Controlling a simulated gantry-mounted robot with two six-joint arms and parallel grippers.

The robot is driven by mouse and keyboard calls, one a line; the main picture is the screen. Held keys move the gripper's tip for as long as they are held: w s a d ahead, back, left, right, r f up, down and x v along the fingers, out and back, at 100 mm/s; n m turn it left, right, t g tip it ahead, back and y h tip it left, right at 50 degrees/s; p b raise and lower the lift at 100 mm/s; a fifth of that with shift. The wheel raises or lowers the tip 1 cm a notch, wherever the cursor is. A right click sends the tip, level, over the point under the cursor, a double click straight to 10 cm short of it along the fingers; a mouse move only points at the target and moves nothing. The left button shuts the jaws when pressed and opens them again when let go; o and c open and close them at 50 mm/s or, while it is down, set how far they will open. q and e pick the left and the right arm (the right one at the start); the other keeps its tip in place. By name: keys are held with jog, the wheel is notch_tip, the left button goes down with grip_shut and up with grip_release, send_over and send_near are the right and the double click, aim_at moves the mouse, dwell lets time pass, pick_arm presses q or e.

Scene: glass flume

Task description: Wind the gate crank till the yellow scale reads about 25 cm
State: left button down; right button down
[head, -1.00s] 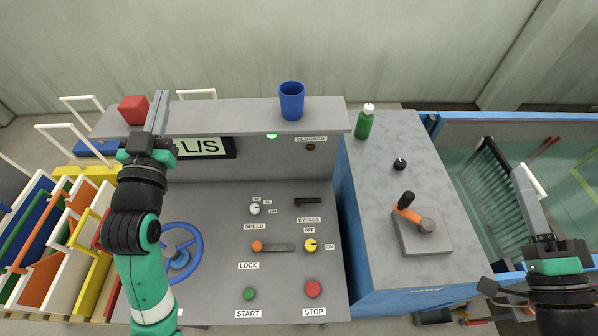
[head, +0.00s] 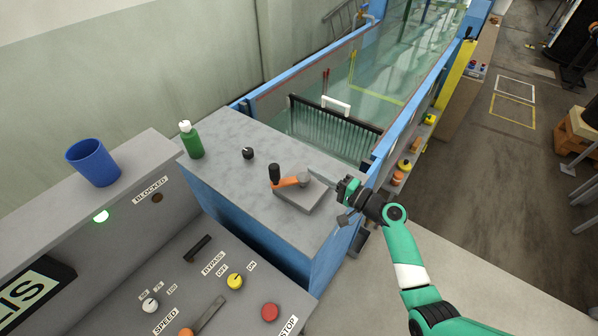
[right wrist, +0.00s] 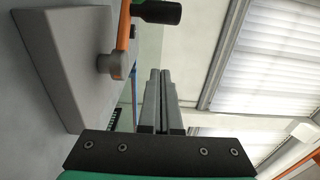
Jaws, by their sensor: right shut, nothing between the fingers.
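The gate crank's orange arm (head: 290,182) sits on a grey block (head: 300,201) on the speckled counter, its black knob (head: 274,172) standing up at the left end. In the right wrist view the crank's grey hub (right wrist: 110,64), orange arm (right wrist: 124,28) and dark knob (right wrist: 158,12) show left of and above the fingers. My right gripper (head: 318,178) is just right of the hub; its fingers (right wrist: 160,73) are shut and empty. Contact with the crank is not clear. My left gripper is out of view. I cannot make out a readable yellow scale.
A green bottle (head: 192,142) and a small black knob (head: 248,153) stand on the counter left of the crank. The glass flume with a black grille (head: 334,128) lies behind. A blue cup (head: 92,163) stands on the console ledge.

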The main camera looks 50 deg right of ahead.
aim_at(287, 180)
jog(key=w, duration=0.2)
jog(key=w+b, duration=0.1)
jog(key=w, duration=0.5)
jog(key=shift+w+a+b, duration=0.15)
jog(key=shift+a+b, duration=0.1)
jog(key=shift+b, duration=0.1)
jog(key=shift+w+a+r, duration=0.1)
jog(key=shift+w+a, duration=0.15)
jog(key=shift+w, duration=0.25)
jog(key=shift+s+a+p, duration=0.3)
jog(key=shift+a+p, duration=0.25)
jog(key=shift+a, duration=0.05)
jog(key=shift+s+a+p, duration=0.3)
jog(key=shift+a+p, duration=0.2)
jog(key=shift+a, duration=0.05)
jog(key=shift+s+a, duration=0.2)
jog(key=shift+a, duration=0.3)
